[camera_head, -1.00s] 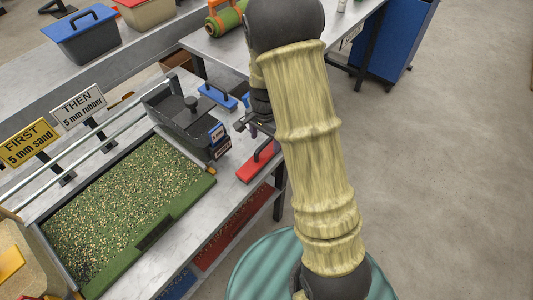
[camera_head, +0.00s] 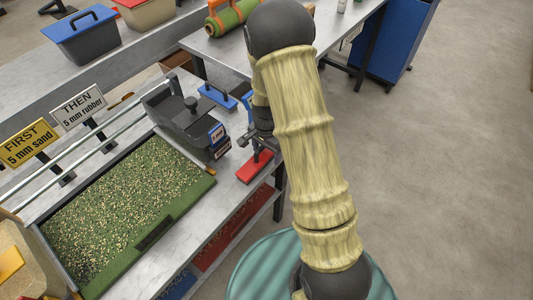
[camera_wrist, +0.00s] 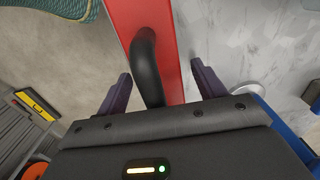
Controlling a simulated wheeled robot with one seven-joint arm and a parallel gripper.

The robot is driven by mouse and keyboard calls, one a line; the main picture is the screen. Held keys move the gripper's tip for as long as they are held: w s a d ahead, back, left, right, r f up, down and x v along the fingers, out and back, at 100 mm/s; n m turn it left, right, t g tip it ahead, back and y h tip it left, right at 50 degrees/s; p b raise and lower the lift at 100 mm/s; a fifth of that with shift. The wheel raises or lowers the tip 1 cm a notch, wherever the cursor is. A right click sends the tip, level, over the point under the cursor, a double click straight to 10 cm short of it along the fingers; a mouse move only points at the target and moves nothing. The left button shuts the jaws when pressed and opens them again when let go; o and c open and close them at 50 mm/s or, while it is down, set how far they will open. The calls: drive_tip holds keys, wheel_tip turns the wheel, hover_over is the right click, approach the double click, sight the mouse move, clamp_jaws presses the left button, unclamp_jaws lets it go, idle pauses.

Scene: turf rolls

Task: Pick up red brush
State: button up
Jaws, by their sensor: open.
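The red brush (camera_head: 253,167) lies on the metal bench near its right edge, with a dark handle on top. In the wrist view its red body (camera_wrist: 170,45) runs up the picture and its black arched handle (camera_wrist: 147,66) reaches down between the fingers. My gripper (camera_wrist: 157,82) is open, one finger on each side of the handle, with gaps visible on both sides. In the head view my gripper (camera_head: 256,138) is just above the brush and partly hidden by my arm.
A dark hopper box (camera_head: 187,117) stands just left of the brush. A blue brush (camera_head: 217,97) lies behind it. A turf tray (camera_head: 122,205) fills the left of the bench. Signs (camera_head: 28,143) stand at far left. Open floor is at right.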

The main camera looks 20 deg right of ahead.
idle(0.4)
drive_tip(key=c, duration=1.1)
drive_tip(key=shift+c, duration=0.2)
wheel_tip(320, 180, up, 10)
drive_tip(key=shift+r+p, duration=0.1)
drive_tip(key=shift+p, duration=0.2)
drive_tip(key=shift+w+d, duration=0.1)
